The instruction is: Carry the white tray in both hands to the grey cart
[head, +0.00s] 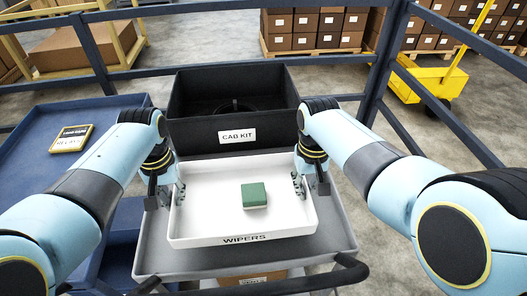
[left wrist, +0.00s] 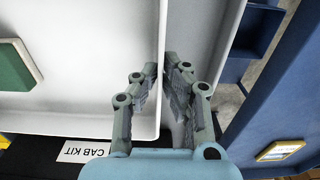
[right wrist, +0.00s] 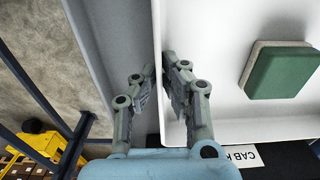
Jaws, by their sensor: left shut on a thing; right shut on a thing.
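The white tray (head: 220,222), labelled WIPERS, is over the top of the grey cart (head: 340,226). I cannot tell whether it rests on the cart or hangs just above it. A green block (head: 254,195) lies in the tray, right of its middle. My left gripper (head: 180,191) is shut on the tray's left wall; the left wrist view shows its fingers (left wrist: 162,75) on both sides of that wall. My right gripper (head: 298,183) is shut on the right wall, which also shows between its fingers in the right wrist view (right wrist: 160,75).
A black bin (head: 233,137) labelled CAB KIT stands behind the tray on the cart. A blue cart (head: 40,190) with a yellow-edged RELAYS box (head: 72,139) is at the left. Blue rails (head: 375,75) run behind. A yellow pallet truck (head: 430,85) and stacked cartons (head: 310,30) stand beyond.

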